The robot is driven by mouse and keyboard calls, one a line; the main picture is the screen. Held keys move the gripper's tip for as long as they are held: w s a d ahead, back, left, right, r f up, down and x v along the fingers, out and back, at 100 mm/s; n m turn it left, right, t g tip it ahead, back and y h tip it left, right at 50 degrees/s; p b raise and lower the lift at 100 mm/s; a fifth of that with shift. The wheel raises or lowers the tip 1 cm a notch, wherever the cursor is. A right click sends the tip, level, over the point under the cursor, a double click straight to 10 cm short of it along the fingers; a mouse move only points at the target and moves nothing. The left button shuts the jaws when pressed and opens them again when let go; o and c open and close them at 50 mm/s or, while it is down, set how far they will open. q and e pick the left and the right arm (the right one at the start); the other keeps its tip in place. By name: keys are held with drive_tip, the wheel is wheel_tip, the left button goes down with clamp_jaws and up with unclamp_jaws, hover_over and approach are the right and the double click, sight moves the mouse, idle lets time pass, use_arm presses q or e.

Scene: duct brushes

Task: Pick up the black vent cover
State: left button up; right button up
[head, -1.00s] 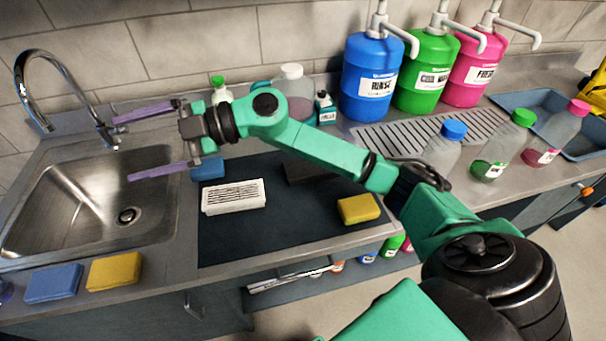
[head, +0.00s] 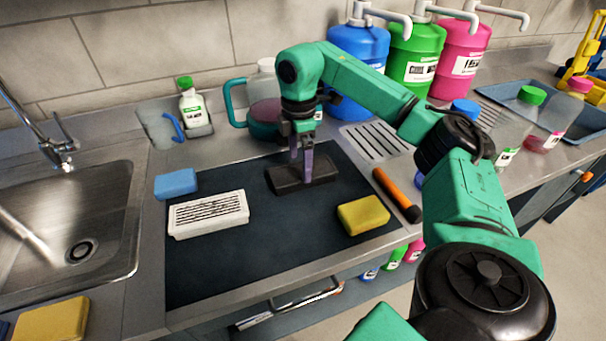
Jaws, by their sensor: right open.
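The black vent cover (head: 322,172) lies on the dark mat (head: 260,258), toward its back right part. My right gripper (head: 301,180) points straight down over the vent cover. Its purple fingers are at the cover, one nearer to me and one behind, and the jaws are open. The near finger overlaps the cover in the picture, and I cannot tell whether it touches. My left gripper does not show.
A white vent cover (head: 208,213), a blue sponge (head: 176,184) and a yellow sponge (head: 363,215) lie on the mat. An orange-handled tool (head: 393,190) is at its right edge. A teal-handled jug (head: 237,103) stands close behind my gripper. The sink (head: 60,225) is at left.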

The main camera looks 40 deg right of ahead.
wheel_tip(320, 180, down, 3)
drive_tip(key=shift+f, duration=0.45)
drive_tip(key=shift+r, duration=0.1)
drive_tip(key=c, duration=1.3)
drive_tip(key=shift+c, duration=0.2)
drive_tip(key=shift+r, duration=0.1)
wheel_tip(320, 180, up, 11)
drive_tip(key=p, duration=0.1)
wheel_tip(320, 180, up, 9)
drive_tip(key=p, duration=0.6)
hover_over(300, 171)
